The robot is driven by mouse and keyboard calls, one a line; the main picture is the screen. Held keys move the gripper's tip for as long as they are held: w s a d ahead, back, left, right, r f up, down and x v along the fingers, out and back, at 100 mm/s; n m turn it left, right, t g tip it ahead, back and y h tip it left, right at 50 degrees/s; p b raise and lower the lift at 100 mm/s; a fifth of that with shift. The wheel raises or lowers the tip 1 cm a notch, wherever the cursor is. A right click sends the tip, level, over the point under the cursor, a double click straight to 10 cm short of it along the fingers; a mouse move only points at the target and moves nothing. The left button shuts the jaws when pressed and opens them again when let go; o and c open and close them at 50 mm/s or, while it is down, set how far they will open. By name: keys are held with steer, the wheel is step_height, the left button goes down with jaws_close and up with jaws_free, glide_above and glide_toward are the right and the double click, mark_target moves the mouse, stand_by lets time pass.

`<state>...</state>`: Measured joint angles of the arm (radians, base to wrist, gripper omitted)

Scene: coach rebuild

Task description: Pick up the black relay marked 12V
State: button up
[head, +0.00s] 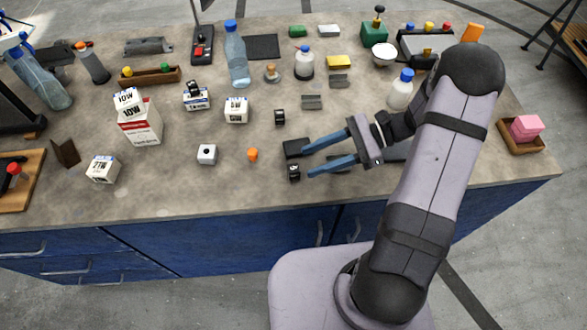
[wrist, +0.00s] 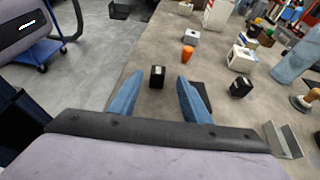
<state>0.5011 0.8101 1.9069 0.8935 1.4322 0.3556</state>
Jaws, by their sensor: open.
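A small black block (head: 294,172), which looks like a relay, stands on the bench near the front edge. In the wrist view this black block (wrist: 157,76) lies between and just beyond my fingertips, apart from both. A second small black block (head: 280,117) stands farther back and also shows in the wrist view (wrist: 240,87). A third small black piece (head: 193,87) sits on a white box. The marks on these are too small to read, so I cannot tell which says 12V. My gripper (head: 307,162) is open and empty, its blue fingers pointing left, low over the bench.
A flat dark pad (head: 294,147) lies by the far finger. A small orange piece (head: 252,154) and a white cube (head: 207,154) stand to the left. White boxes, bottles and trays fill the back and left. The front edge is close.

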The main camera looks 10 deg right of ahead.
mark_target(298, 167)
steer(key=shift+s+a+f+p, duration=0.1)
steer(key=shift+s+a+p, duration=0.05)
steer(key=shift+a+p, duration=0.25)
steer(key=shift+p+x, duration=0.95)
steer(key=shift+x, duration=1.25)
steer(key=shift+d+f, duration=0.1)
steer(key=shift+f, duration=0.1)
steer(key=shift+c, duration=0.4)
jaws_close()
